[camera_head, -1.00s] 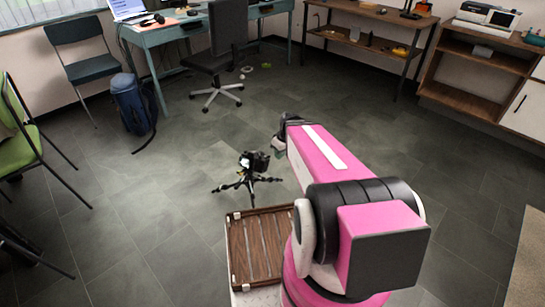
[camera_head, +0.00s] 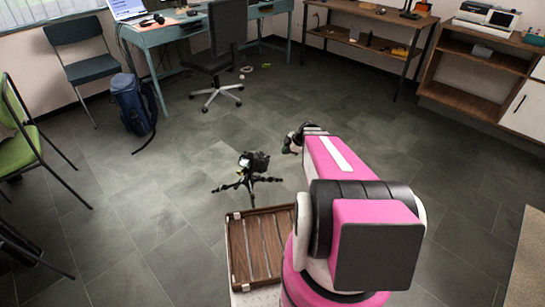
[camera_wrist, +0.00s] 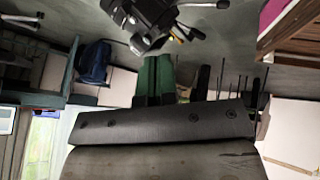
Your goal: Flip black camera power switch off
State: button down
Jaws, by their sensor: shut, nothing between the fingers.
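The black camera (camera_head: 255,161) sits on top of a small black tripod (camera_head: 247,181) that stands on the floor with its legs spread. The camera also shows at the top edge of the wrist view (camera_wrist: 146,14), upside down and partly cut off. Its power switch is too small to make out. My gripper (camera_head: 290,143) is to the right of the camera and a little farther away in the head view, apart from it. In the wrist view its green fingers (camera_wrist: 153,80) are together and empty, with a gap between them and the camera.
A wooden slatted tray (camera_head: 231,250) lies in front of the tripod, beside my arm's base. A blue backpack (camera_head: 133,105), an office chair (camera_head: 215,84) and a teal desk (camera_head: 147,37) stand behind. The floor around the tripod is clear.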

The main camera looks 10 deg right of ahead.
jog(key=shift+w+d+f+n+t+y, duration=0.35)
jog(key=shift+w+d+f+n, duration=0.3)
jog(key=shift+w+d+n, duration=0.3)
jog(key=shift+s+a, duration=0.1)
jog(key=shift+a, duration=0.05)
jog(key=w+r+x, duration=0.1)
jog(key=w+x, duration=0.1)
jog(key=x, duration=1)
jog(key=shift+w+f, duration=0.25)
jog(key=shift+w, duration=0.2)
jog(key=shift+w+f, duration=0.45)
jog(key=shift+w, duration=0.4)
dwell(0.6)
jog(key=shift+s+r, duration=0.1)
jog(key=shift+s, duration=0.05)
dwell(0.3)
jog(key=shift+s+a+r, duration=0.3)
jog(key=shift+s, duration=0.2)
